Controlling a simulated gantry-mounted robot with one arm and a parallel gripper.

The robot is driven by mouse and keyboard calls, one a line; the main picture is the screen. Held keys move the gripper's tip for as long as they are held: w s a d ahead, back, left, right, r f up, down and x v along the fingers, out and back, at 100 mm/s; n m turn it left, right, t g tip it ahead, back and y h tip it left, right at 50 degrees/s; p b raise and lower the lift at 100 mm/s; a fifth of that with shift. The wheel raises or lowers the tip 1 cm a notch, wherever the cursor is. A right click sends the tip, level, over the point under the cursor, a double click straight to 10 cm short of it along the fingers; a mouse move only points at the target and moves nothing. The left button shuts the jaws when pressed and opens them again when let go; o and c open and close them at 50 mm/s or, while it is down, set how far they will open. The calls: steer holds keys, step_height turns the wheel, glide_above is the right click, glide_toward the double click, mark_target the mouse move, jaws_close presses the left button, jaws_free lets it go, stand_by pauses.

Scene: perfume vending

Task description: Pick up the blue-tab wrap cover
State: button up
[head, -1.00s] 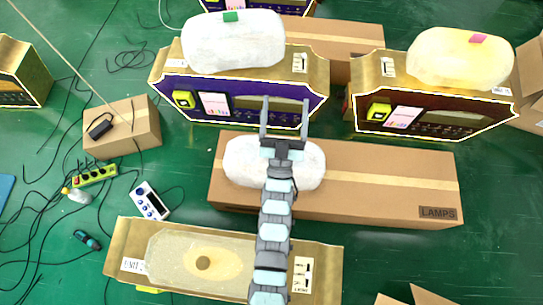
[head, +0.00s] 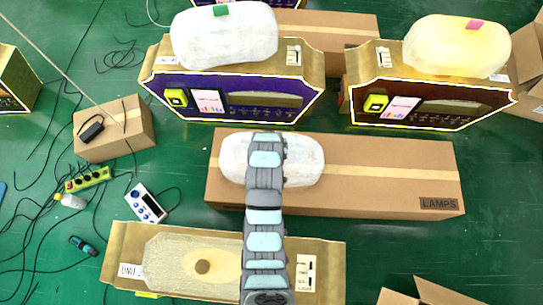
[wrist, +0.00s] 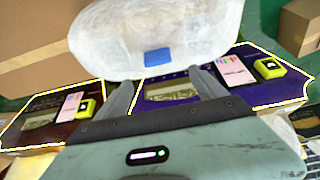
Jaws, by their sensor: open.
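The blue-tab wrap cover (wrist: 150,30) is a white, rounded, wrinkled bundle at the top of the wrist view. Its blue tab (wrist: 158,57) is on the near edge. My gripper (wrist: 163,88) is open and empty, its two fingers apart on the near side of the cover. In the head view a white wrap (head: 308,160) lies on the long cardboard box marked LAMPS (head: 400,190), seemingly the same cover. My arm crosses it there, hiding its middle and any tab. My fingers are hidden in the head view.
A purple machine (head: 235,100) carries a white wrap with a green tab (head: 225,40). A dark red machine (head: 440,105) carries a yellowish wrap with a pink tab (head: 460,45). A gold unit (head: 325,260) lies in front. Cables and a power strip (head: 88,180) are at left.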

steer(key=x, duration=0.2)
steer(key=b+x, duration=0.1)
steer(key=x, duration=0.2)
steer(key=shift+s+f, duration=0.15)
steer(key=shift+s, duration=0.1)
steer(key=shift+w+f+b, duration=0.25)
steer(key=shift+f+b, duration=0.1)
steer(key=shift+b, duration=0.1)
steer(key=b+x, duration=0.2)
steer(key=x, duration=0.2)
steer(key=shift+s+d+f, duration=0.1)
steer(key=shift+d+f, duration=0.05)
steer(key=shift+f, duration=0.3)
steer(key=shift+c, duration=0.2)
jaws_close()
